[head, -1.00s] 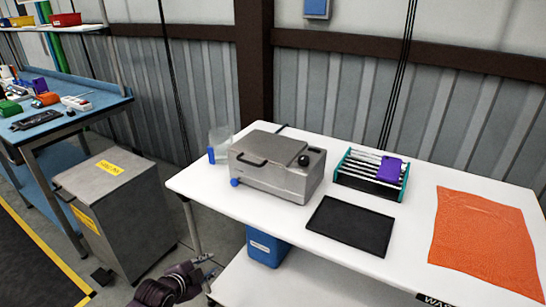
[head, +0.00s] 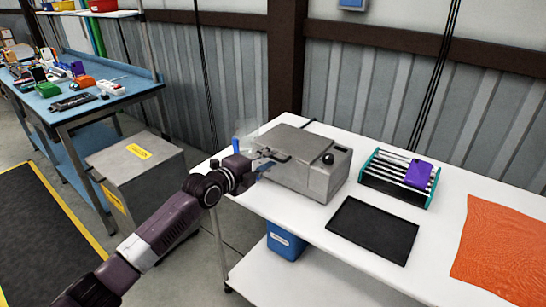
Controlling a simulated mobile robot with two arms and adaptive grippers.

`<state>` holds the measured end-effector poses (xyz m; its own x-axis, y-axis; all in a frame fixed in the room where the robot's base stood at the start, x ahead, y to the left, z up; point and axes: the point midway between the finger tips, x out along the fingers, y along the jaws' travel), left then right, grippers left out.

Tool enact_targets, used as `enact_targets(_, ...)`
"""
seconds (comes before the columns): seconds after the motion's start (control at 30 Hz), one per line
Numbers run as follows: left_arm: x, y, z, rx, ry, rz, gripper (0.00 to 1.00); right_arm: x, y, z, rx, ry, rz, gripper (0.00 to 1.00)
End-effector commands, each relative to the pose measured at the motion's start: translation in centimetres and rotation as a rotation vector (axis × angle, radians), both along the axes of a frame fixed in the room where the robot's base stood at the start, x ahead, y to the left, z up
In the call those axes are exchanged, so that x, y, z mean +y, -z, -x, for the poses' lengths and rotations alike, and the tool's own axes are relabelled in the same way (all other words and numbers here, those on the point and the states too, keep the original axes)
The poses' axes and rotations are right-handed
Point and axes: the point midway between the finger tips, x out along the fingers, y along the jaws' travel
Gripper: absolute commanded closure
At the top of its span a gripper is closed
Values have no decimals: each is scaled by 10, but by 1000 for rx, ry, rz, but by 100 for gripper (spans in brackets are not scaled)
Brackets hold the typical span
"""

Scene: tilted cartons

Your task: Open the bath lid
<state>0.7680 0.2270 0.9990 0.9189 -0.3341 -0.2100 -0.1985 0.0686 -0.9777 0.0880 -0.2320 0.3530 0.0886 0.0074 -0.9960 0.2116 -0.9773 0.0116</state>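The bath (head: 305,178) is a grey metal box on the white table, with a black knob on its top right. Its lid (head: 292,141) lies flat and closed. A dark handle (head: 274,155) sits at the lid's front left edge. My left gripper (head: 266,167) is at the bath's left front side, close to the handle. The fingers are small and overlap the bath, so I cannot tell whether they are open, shut or touching the handle. My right gripper is not in view.
On the table (head: 284,216) are a black mat (head: 373,230), a rack (head: 386,185) with a purple item (head: 418,174), and an orange cloth (head: 505,250). A clear container stands behind my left wrist. A blue bin (head: 286,242) is below. A grey cabinet (head: 137,172) stands left.

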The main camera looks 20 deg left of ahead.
Motion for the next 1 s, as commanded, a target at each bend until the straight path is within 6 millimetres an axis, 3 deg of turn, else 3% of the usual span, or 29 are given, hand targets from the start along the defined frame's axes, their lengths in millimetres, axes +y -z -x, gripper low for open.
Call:
enact_targets(0.2, -5, 4, -17, 0, -1, 1, 76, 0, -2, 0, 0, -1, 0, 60)
enact_targets(0.53, -7, 5, -19, 1, 0, 0, 76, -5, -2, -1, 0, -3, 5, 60)
enact_targets(0.77, -7, 5, -19, 1, 0, 0, 100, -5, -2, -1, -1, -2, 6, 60)
enact_targets(1.0, -6, 5, -18, 1, -1, -1, 100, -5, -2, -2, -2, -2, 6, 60)
